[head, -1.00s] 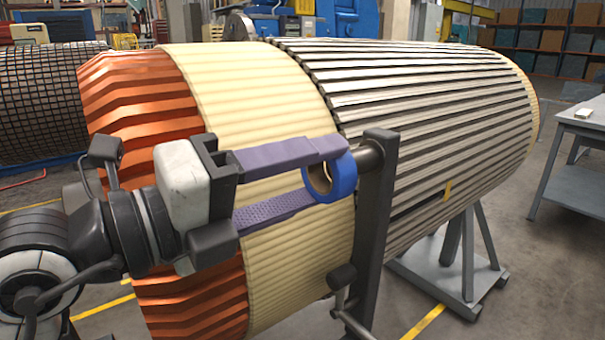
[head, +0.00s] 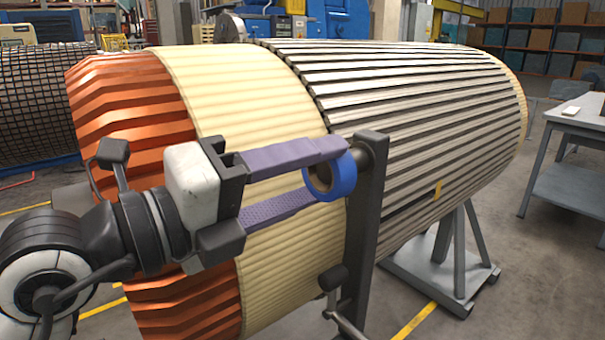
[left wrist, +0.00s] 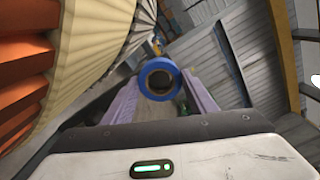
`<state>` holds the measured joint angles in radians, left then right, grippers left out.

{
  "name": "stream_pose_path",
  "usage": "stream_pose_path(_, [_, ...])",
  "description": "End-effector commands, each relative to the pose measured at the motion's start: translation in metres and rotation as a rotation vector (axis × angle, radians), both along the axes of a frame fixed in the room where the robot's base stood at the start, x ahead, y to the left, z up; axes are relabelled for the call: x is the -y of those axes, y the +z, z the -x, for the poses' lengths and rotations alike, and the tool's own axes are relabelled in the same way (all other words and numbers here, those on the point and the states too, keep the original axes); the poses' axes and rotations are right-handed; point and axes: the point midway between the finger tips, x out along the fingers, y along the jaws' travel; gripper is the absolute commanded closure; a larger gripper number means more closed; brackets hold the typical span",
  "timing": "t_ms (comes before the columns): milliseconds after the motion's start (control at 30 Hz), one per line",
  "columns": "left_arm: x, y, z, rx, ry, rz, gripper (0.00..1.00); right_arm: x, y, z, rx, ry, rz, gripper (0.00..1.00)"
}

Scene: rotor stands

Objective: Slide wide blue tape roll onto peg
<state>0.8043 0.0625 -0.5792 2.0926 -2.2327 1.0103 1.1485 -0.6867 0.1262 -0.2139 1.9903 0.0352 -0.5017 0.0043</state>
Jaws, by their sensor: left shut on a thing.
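The wide blue tape roll (head: 345,180) has a brown core and sits between the purple fingertips of my left gripper (head: 328,172), which is shut on it. It also shows in the left wrist view (left wrist: 160,64), with its round opening facing that camera. The peg (head: 364,150) is a short grey cylinder at the top of a dark upright post (head: 366,230). The roll overlaps the peg's near end in the head view. I cannot tell whether the peg is inside the roll's hole. My right gripper is not in view.
A large rotor with orange (head: 120,110), cream (head: 235,90) and slatted grey (head: 420,110) sections lies close behind the gripper and post. A dark handle (head: 333,278) juts from the post. A grey table (head: 575,115) stands at the right.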

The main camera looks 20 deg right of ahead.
Motion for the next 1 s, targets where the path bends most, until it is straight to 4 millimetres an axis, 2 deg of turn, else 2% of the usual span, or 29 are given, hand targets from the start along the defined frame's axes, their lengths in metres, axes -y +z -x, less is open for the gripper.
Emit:
stream_pose_path(500, [0.014,0.0,-0.005,0.0,0.0,0.0,0.68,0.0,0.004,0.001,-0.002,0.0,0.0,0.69])
stream_pose_path(1000, [0.014,0.0,-0.005,0.0,0.0,0.001,0.68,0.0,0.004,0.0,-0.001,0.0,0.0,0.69])
